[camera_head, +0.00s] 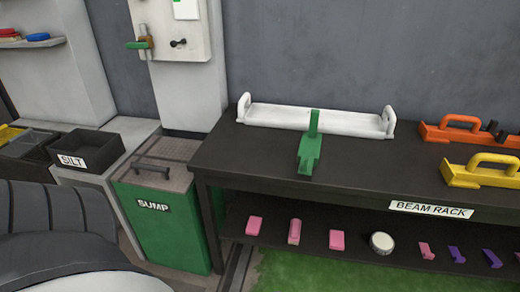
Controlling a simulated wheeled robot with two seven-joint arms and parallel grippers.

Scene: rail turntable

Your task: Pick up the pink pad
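Several small pink pieces lie in a row on the low dark shelf under the table. A flat pink pad (254,225) is at the left, a taller pink piece (294,231) stands beside it, and another flat pink pad (337,240) lies further right. A darker magenta piece (426,250) sits beyond the white round object. I cannot tell which one the task means. Neither of my grippers is in view.
The dark table (340,185) labelled BEAM RACK overhangs the shelf and carries a white tray (315,121), a green block (310,150), and orange (455,131) and yellow (480,174) handled tools. A green SUMP bin (165,225) stands left. A white round object (381,243) and purple pieces (457,254) share the shelf.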

